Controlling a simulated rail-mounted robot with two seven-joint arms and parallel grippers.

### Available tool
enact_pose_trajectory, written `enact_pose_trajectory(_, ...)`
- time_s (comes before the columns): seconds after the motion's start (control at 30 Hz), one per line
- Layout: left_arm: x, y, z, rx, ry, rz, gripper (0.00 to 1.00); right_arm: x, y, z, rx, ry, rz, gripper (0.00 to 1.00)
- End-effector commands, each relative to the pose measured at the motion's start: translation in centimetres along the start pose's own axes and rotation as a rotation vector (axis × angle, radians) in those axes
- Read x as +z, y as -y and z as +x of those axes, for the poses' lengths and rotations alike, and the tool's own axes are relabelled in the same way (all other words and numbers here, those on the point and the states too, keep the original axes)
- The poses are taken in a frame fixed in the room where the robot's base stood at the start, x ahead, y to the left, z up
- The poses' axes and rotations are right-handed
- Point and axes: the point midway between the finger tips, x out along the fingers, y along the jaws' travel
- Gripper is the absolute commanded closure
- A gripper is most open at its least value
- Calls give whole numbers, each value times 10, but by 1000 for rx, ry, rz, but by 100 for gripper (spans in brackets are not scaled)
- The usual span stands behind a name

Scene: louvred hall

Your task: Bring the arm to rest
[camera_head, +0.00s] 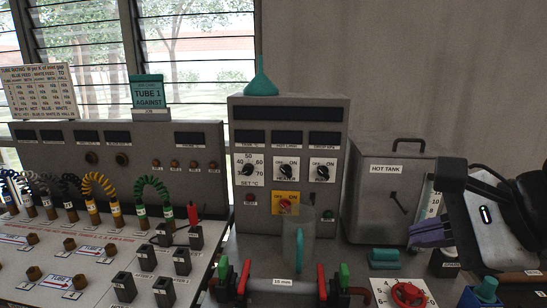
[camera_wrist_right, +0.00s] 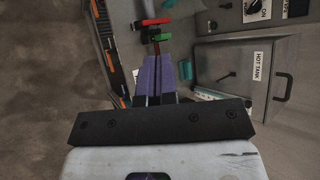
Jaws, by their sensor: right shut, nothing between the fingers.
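My right gripper (camera_head: 414,238) is at the right of the head view, in front of the hot tank. Its purple fingers point left and are closed together, with nothing between them. In the right wrist view the same gripper (camera_wrist_right: 157,60) shows its two fingers side by side. They appear clear of the bench things beyond them. My right arm's dark and white links fill the right edge of the head view. My left gripper is in neither view.
The hot tank (camera_head: 385,200) stands behind my right gripper. A control box (camera_head: 335,110) with a teal funnel (camera_head: 261,80) on top is left of it. A clear jug (camera_head: 288,240), a horizontal tube (camera_head: 278,285) and a red handwheel (camera_head: 408,294) are at the front.

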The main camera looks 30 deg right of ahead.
Motion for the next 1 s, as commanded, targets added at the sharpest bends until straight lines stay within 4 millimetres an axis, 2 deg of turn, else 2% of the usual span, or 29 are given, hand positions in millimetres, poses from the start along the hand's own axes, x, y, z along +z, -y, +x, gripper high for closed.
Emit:
enact_pose_trajectory(0.1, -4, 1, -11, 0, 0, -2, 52, 20, -13, 27, 163, 226, 124, 100)
enact_pose_trajectory(0.27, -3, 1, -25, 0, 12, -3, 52, 51, -29, 54, 408, 604, 437, 100)
enact_pose_trajectory(0.37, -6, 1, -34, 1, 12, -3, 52, 63, -27, 64, 531, 825, 702, 100)
enact_pose_trajectory(0.47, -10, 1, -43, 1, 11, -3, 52, 63, -18, 75, 619, 1015, 1011, 100)
enact_pose_trajectory(0.57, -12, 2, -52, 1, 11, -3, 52, 51, -8, 92, 665, 1164, 1353, 100)
enact_pose_trajectory(0.67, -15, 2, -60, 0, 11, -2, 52, 25, -3, 117, 661, 1266, 1731, 100)
enact_pose_trajectory(0.73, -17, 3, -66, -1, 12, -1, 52, 2, -6, 139, 625, 1302, 2008, 100)
enact_pose_trajectory(0.87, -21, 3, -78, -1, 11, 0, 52, -48, -36, 183, 478, 1276, 2540, 100)
enact_pose_trajectory(0.93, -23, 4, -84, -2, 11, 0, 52, -74, -66, 206, 351, 1200, 2825, 100)
enact_pose_trajectory(0.97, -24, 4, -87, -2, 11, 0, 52, -85, -82, 215, -279, -1130, -2882, 100)
enact_pose_trajectory(1.0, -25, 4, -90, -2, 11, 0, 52, -98, -106, 225, -173, -982, -2826, 100)
